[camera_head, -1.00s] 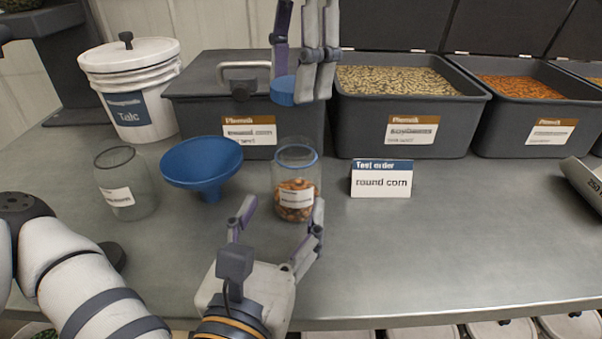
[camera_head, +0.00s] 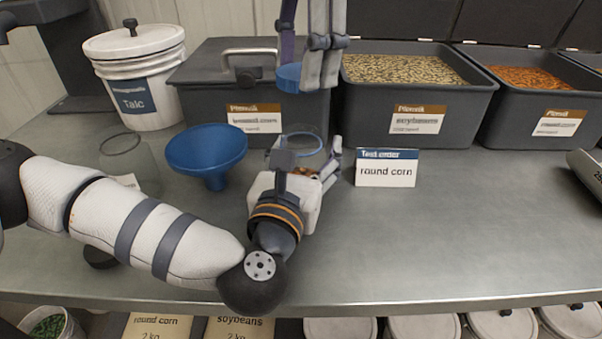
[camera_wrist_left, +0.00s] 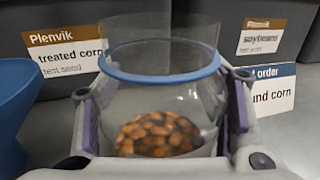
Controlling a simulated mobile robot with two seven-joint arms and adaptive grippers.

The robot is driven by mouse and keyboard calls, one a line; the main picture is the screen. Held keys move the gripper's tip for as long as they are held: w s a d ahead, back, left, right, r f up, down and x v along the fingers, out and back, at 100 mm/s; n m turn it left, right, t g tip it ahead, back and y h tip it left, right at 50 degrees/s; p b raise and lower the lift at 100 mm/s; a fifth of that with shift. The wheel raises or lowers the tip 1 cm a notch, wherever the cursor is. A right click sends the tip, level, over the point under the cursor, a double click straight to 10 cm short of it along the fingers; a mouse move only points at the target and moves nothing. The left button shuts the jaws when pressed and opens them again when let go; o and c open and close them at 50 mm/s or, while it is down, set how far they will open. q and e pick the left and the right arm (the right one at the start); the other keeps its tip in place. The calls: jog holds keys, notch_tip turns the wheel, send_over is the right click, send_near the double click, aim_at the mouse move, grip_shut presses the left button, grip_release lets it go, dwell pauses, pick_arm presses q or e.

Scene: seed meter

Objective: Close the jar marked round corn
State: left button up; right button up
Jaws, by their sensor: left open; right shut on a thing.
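A clear glass jar (camera_head: 302,142) with a blue ring near its rim holds orange-brown kernels and stands upright on the bench. In the left wrist view the jar (camera_wrist_left: 165,90) has no lid on it; no label text is readable there. My left gripper (camera_head: 308,158) is open, with a finger on either side of the jar; the wrist view shows both fingers beside the glass. My right gripper (camera_head: 304,82) is shut on a blue lid (camera_head: 288,77), held above and slightly behind the jar.
A blue funnel (camera_head: 205,155) and an empty jar (camera_head: 122,165) stand left of the jar. A "round corn" card (camera_head: 386,170) stands close on the right. Grey seed bins (camera_head: 415,140) and a talc bucket (camera_head: 140,75) line the back. The bench front right is clear.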

pick_arm(q)
jog(key=shift+w, duration=0.15)
jog(key=shift+c, duration=0.6)
grip_shut()
pick_arm(e)
send_near(301, 167)
jog(key=shift+w+a+f, duration=0.25)
jog(key=shift+w+f, duration=0.15)
jog(key=shift+w, duration=0.3)
jog(key=shift+w+a+f, duration=0.2)
jog(key=shift+w+f, duration=0.15)
jog(key=shift+w, duration=0.35)
jog(key=shift+f, duration=0.9)
jog(key=shift+f, duration=0.55)
